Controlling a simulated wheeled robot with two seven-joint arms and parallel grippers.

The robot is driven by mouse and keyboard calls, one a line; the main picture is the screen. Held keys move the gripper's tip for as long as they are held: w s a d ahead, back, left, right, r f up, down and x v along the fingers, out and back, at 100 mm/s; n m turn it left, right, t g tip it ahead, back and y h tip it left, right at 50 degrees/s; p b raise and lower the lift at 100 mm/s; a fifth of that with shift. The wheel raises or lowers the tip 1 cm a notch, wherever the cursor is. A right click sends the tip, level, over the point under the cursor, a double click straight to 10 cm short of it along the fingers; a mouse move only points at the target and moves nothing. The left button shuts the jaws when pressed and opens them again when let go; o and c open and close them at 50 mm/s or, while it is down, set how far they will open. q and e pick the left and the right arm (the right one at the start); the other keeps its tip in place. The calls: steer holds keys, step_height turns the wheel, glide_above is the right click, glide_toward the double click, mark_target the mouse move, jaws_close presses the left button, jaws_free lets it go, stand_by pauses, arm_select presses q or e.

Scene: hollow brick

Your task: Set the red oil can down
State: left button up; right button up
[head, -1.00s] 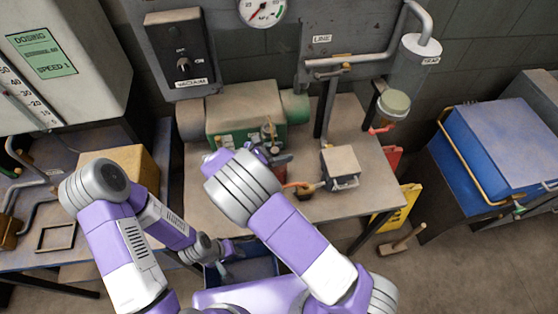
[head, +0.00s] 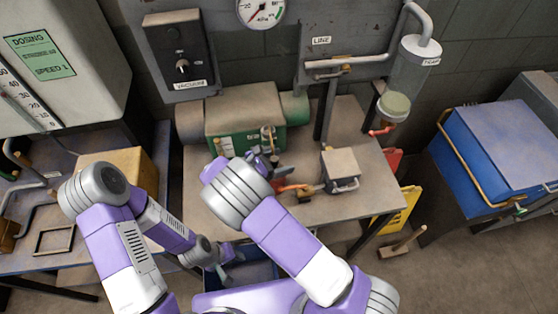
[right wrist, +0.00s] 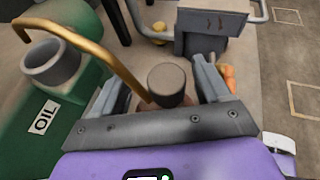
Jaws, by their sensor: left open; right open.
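In the right wrist view a can with a dark round cap (right wrist: 172,82) stands between the two fingers of my right gripper (right wrist: 160,80). I take it to be the red oil can; little of its body shows below the cap. A curved brass spout (right wrist: 90,38) runs from beside it toward the grey filler cup (right wrist: 52,62) on the green pump. The fingers are open, with a gap around the cap. In the head view my right gripper (head: 278,166) is over the table, partly behind my forearm. My left gripper (head: 226,262) is open and empty, low in front of the table.
The green pump (head: 230,140), marked OIL in the wrist view, stands at the back of the table (head: 345,205). A grey box-like fitting (head: 341,165) and an orange item (head: 293,187) are right of my right gripper.

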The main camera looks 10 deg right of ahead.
steer(key=shift+a+r, duration=0.1)
steer(key=shift+r, duration=0.05)
steer(key=v, duration=1.1)
steer(key=shift+s+a+r+p, duration=0.15)
steer(key=shift+s+a+p, duration=0.05)
steer(key=shift+a+p, duration=0.15)
steer(key=shift+r, duration=0.1)
